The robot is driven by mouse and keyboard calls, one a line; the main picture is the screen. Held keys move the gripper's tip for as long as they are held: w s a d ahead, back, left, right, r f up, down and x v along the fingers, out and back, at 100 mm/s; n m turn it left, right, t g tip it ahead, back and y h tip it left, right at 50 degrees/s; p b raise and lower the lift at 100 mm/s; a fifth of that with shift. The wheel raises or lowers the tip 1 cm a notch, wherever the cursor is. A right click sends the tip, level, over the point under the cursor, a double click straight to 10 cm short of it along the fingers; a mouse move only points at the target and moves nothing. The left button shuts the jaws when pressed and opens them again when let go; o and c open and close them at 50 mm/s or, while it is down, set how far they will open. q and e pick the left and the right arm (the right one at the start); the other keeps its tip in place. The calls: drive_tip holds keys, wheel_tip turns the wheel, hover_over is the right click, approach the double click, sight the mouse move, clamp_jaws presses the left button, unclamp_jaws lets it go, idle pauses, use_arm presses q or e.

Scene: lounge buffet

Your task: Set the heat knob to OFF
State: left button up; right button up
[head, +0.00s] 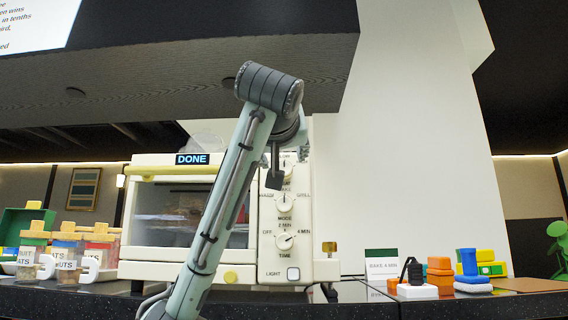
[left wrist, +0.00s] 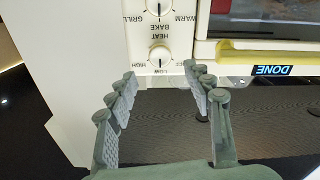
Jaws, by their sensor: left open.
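The cream toaster oven (head: 150,249) stands on the counter with a column of knobs on its right panel. The heat knob (left wrist: 160,55) shows in the left wrist view, which is upside down, with the labels HIGH, LOW and OFF around it. Its dark mark appears to point towards LOW. In the head view my arm and gripper partly hide this top knob. My left gripper (left wrist: 160,75) is open and empty, its fingertips spread on either side of the knob's label area, apparently not touching the knob. It also shows in the head view (head: 284,163). My right gripper is not in view.
The mode knob (head: 285,201) and time knob (head: 285,242) sit below the heat knob. A display (head: 192,159) reads DONE. A dark hood (head: 180,85) hangs above.

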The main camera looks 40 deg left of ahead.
sight(284, 168)
use_arm(q)
drive_tip(key=x, duration=0.6)
drive_tip(key=shift+a+p, duration=0.1)
drive_tip(key=shift+p, duration=0.3)
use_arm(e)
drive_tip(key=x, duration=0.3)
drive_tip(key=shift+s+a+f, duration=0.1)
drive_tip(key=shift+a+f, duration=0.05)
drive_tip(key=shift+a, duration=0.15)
use_arm(q)
drive_tip(key=shift+c, duration=0.2)
drive_tip(key=shift+f, duration=0.1)
drive_tip(key=c, duration=1.1)
